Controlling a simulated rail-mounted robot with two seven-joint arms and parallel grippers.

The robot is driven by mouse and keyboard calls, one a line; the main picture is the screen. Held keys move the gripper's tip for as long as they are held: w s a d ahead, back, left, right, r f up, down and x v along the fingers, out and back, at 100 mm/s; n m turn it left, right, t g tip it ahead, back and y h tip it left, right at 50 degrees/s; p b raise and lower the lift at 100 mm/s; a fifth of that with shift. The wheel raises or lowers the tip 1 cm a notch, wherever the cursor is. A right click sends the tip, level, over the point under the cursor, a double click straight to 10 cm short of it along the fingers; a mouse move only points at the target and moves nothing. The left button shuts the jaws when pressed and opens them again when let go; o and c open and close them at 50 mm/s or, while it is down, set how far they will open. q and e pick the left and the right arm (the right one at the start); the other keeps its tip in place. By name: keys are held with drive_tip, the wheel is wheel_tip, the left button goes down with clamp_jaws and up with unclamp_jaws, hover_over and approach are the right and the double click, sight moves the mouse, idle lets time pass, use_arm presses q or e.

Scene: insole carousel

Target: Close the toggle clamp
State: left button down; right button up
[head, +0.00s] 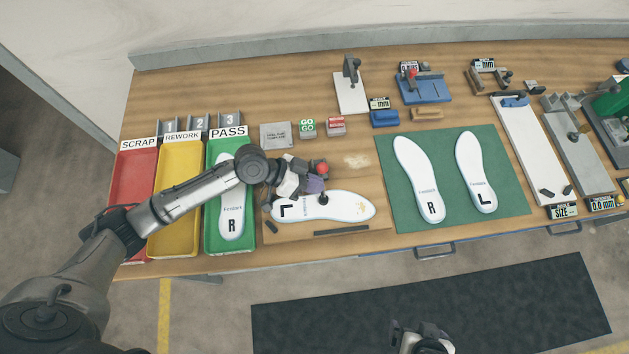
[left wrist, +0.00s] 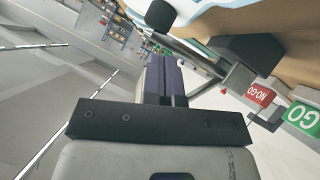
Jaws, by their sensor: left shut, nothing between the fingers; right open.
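The toggle clamp shows a red knob (head: 322,168) and a black tip (head: 323,199) over a white insole marked L (head: 350,206), which lies on a wooden board. My left gripper (head: 315,184) is shut and empty, with purple fingers right beside the clamp, hiding part of it. I cannot tell whether they touch. In the left wrist view, the shut fingers (left wrist: 165,80) are beside a dark rod with a round black end (left wrist: 160,14) and a dark block (left wrist: 246,56). My right gripper (head: 425,340) is open at the bottom edge, far from the clamp.
Red, yellow and green trays (head: 213,245) stand at the left; the green one holds an insole marked R. GO (head: 307,127) and NO-GO (head: 336,125) blocks sit behind the clamp. A green mat (head: 455,190) with two insoles lies to the right. Gauges line the back.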

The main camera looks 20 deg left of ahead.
use_arm(q)
drive_tip(key=shift+a, duration=0.1)
drive_tip(key=shift+s+a+r, duration=0.1)
drive_tip(key=shift+a+r, duration=0.1)
drive_tip(key=shift+a, duration=0.05)
drive_tip(key=v, duration=1.3)
